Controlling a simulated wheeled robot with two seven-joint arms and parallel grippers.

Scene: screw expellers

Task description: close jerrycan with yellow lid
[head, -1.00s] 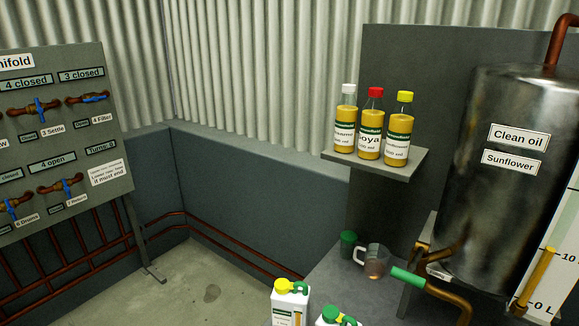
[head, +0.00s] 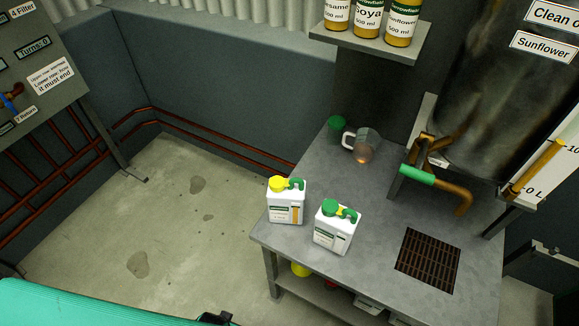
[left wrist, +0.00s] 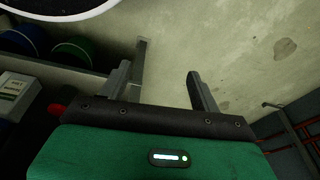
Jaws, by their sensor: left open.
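A white jerrycan (head: 286,208) with a yellow lid (head: 277,184) and green handle stands upright near the left edge of the grey table (head: 385,270). I cannot tell whether its lid is fully seated. A second white jerrycan (head: 334,234) with a green lid (head: 329,206) stands just to its right, nearer the front. My left gripper (left wrist: 158,72) is open and empty in the left wrist view, over the floor and away from both jerrycans. My turquoise left arm enters the head view at bottom left. My right gripper is not in view.
A clear jug (head: 366,147) and a green cup-like object (head: 336,126) stand at the table's back. A copper spout with a green handle (head: 418,175) overhangs the right side by a dark grate (head: 428,261). Bottles stand on a shelf (head: 372,43) above. The floor at left is clear.

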